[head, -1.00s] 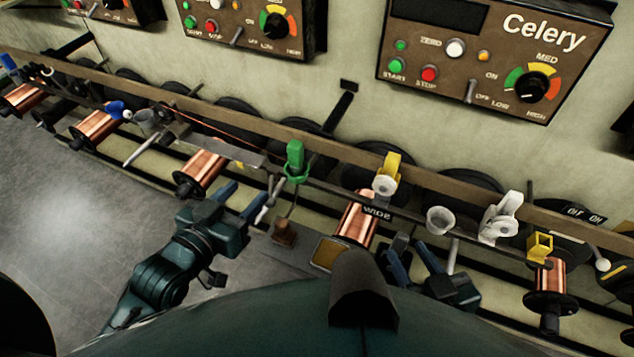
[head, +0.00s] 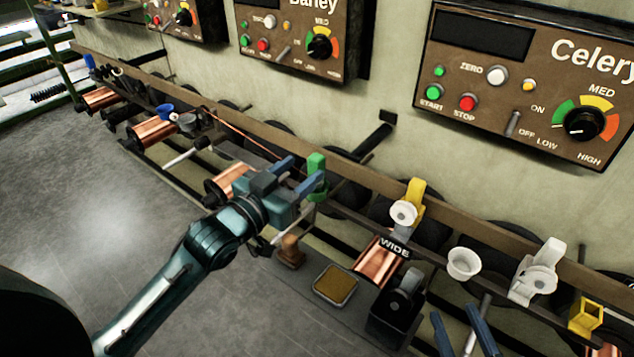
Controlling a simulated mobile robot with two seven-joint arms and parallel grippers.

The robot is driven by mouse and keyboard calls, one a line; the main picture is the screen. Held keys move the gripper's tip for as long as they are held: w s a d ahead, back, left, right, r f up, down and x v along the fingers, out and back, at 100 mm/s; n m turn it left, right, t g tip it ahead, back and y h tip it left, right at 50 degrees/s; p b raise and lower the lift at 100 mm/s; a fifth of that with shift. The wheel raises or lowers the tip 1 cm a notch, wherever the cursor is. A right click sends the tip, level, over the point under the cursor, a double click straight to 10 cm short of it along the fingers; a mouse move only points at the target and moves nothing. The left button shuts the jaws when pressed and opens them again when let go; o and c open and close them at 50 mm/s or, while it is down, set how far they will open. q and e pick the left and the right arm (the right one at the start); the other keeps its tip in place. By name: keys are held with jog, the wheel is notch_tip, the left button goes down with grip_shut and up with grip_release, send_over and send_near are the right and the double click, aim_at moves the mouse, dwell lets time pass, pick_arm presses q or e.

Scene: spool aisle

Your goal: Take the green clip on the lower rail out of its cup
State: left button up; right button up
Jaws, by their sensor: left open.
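The green clip (head: 316,162) stands upright in a green cup (head: 320,192) on the lower rail, in the middle of the head view. My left gripper (head: 304,170) is open, just left of the clip. Its blue fingers point toward the clip, and one overlaps the clip's lower part in the picture. I cannot tell whether it touches. My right gripper (head: 461,328) is low at the right, its two blue fingers apart with nothing between them. It is well away from the green clip.
A yellow clip (head: 415,193), an empty-looking white cup (head: 463,263), a white clip (head: 540,268) and a yellow cup (head: 586,316) line the rail to the right. A copper spool (head: 377,262) hangs below. Control boxes such as Celery (head: 520,80) are on the wall.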

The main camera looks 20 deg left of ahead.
aim_at(321, 155)
pick_arm(q)
jog(key=shift+x, duration=1.25)
jog(key=b+x, duration=0.2)
jog(key=x, duration=0.2)
jog(key=shift+f, duration=0.2)
jog(key=shift+w+d, duration=0.2)
jog(key=shift+w, duration=0.3)
pick_arm(e)
jog(key=shift+s+a+n+t+y, duration=0.2)
jog(key=shift+a+n+t+y, duration=0.3)
jog(key=shift+y, duration=0.3)
pick_arm(q)
jog(key=shift+c, duration=0.5)
grip_shut()
